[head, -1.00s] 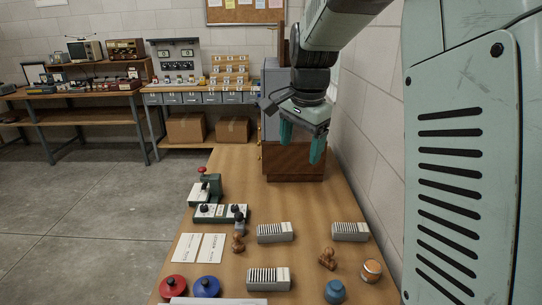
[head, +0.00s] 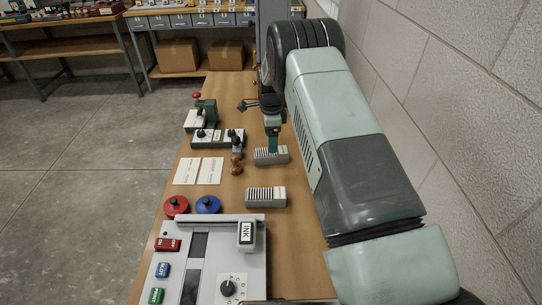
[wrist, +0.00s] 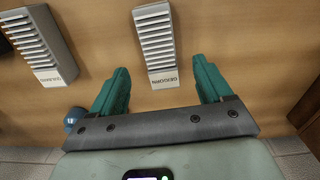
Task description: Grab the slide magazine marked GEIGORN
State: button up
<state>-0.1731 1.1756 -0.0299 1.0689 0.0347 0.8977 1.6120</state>
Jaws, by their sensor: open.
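The slide magazine marked GEIGORN (wrist: 157,45) is a grey ribbed block lying on the wooden bench, its label upside down in the wrist view. In the head view I take it to be the magazine (head: 276,158) below my gripper (head: 272,143). In the wrist view my gripper (wrist: 164,88) is open and empty. Its green fingers point toward the magazine, one to each side of its labelled end. I cannot tell the remaining height. A similar magazine (wrist: 41,45) lies to the left; it also shows nearer in the head view (head: 265,196), its label hard to read.
A brown stamp (head: 236,166), a green-and-white device (head: 218,138) and white cards (head: 198,171) lie left of the magazines. Red (head: 175,206) and blue (head: 207,204) round pieces and a control panel (head: 252,278) stand nearer. My arm hides the bench's right side.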

aim_at(271, 156)
notch_tip(271, 156, down, 7)
jog(key=shift+r, duration=0.2)
jog(key=shift+c, duration=0.2)
